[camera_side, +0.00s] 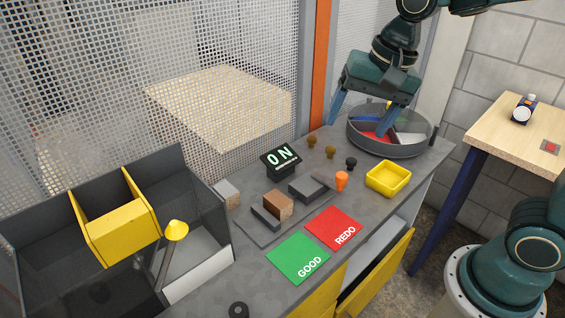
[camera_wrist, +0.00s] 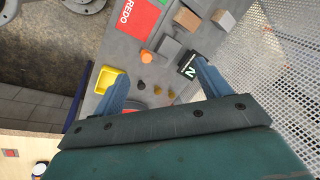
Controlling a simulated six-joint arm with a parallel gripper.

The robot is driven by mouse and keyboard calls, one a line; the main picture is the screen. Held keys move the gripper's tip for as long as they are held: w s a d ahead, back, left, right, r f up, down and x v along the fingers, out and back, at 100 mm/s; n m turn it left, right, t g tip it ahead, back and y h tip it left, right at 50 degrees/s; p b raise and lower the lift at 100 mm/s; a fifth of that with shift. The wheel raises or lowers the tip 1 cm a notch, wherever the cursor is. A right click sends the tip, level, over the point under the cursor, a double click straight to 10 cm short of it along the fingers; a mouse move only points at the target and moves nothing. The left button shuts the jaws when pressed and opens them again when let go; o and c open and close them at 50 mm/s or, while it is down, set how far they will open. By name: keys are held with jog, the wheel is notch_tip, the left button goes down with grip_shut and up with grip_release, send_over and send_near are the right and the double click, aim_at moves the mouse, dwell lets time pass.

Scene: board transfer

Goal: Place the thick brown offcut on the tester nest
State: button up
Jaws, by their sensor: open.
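The thick brown offcut (camera_side: 277,203) is a block with a brown face and a paler side. It stands on a flat dark plate (camera_side: 247,229), close behind a low dark block (camera_side: 265,218). I take this fixture for the tester nest. A wider dark block (camera_side: 308,188) sits on the plate to its right. The wrist view shows the brown offcut (camera_wrist: 187,18) near the top, with the dark block (camera_wrist: 170,48) below it. My gripper (camera_side: 356,130) is open and empty, over the round tray, well away from the offcut. Its spread fingers (camera_wrist: 160,70) frame the bench in the wrist view.
A grey-tan block (camera_side: 226,194) lies left of the plate. An ON sign (camera_side: 281,158) stands behind. Green GOOD (camera_side: 298,258) and red REDO (camera_side: 333,229) pads lie in front. Knobs, a yellow tray (camera_side: 387,178) and a divided round tray (camera_side: 390,148) are rightward; dark bins (camera_side: 195,280) leftward.

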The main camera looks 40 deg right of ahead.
jog(key=s+d+n+t+h, duration=0.1)
jog(key=s+d+n+t, duration=0.1)
jog(key=s+d+n, duration=0.3)
jog(key=s+n, duration=0.4)
jog(key=s, duration=0.4)
jog(key=shift+s+r+t, duration=0.3)
